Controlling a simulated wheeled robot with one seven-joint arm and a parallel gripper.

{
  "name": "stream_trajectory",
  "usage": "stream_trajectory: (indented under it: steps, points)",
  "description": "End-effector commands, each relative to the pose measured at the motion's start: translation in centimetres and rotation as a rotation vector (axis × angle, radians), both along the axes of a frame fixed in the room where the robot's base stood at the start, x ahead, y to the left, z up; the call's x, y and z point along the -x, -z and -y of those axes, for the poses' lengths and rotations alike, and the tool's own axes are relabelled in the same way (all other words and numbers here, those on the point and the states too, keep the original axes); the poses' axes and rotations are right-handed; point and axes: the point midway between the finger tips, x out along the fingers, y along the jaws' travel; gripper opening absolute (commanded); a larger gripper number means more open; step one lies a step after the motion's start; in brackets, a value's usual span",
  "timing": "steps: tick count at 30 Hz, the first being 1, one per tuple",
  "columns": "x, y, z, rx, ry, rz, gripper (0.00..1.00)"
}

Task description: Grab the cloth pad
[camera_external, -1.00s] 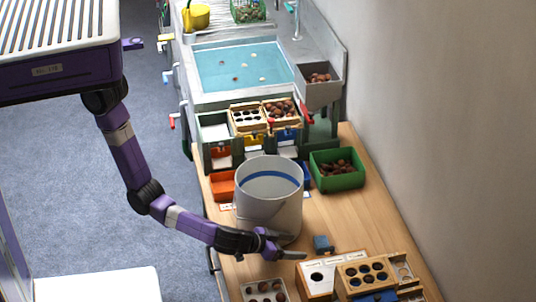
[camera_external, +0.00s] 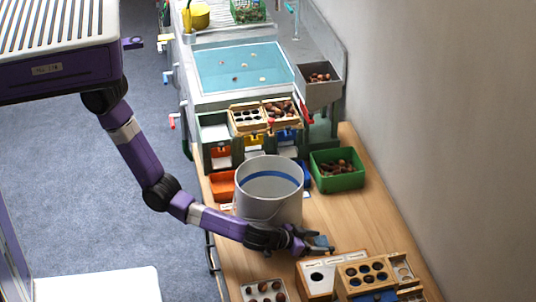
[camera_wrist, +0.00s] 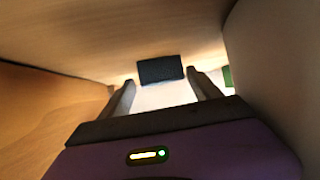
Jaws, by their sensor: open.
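The cloth pad (camera_external: 323,241) is a small blue-grey block on the wooden worktop, right of the big white bucket. In the wrist view the pad (camera_wrist: 160,68) is a dark rectangle straight ahead, between the two fingertips or just beyond them. My gripper (camera_external: 313,243) is low over the worktop, with its fingers at the pad and partly hiding it. In the wrist view my gripper (camera_wrist: 160,80) has its fingers apart, one on each side of the pad. I cannot tell whether either finger touches it.
The white bucket (camera_external: 270,205) stands close beside my gripper. A wooden box with a round hole (camera_external: 318,276) and a wooden holed rack (camera_external: 368,270) stand nearby in front. A green crate of chestnuts (camera_external: 338,182) is behind. The worktop right of the pad is clear.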

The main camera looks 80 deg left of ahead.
Motion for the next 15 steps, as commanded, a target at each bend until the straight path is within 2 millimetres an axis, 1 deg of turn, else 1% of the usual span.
stream_trajectory:
  steps: [3,4,8,9,11,15]
  points:
    - [0.02,-0.01,-0.01,0.000,0.000,0.000,0.73]
    - [0.02,-0.01,-0.01,0.000,0.000,0.000,0.71]
    - [0.04,0.00,0.00,0.000,0.000,0.000,0.45]
    - [0.05,0.00,0.00,0.000,0.000,0.000,0.37]
    - [0.05,0.00,0.00,0.000,0.000,0.000,0.26]
    - [0.05,-0.01,0.00,0.000,0.000,0.000,0.25]
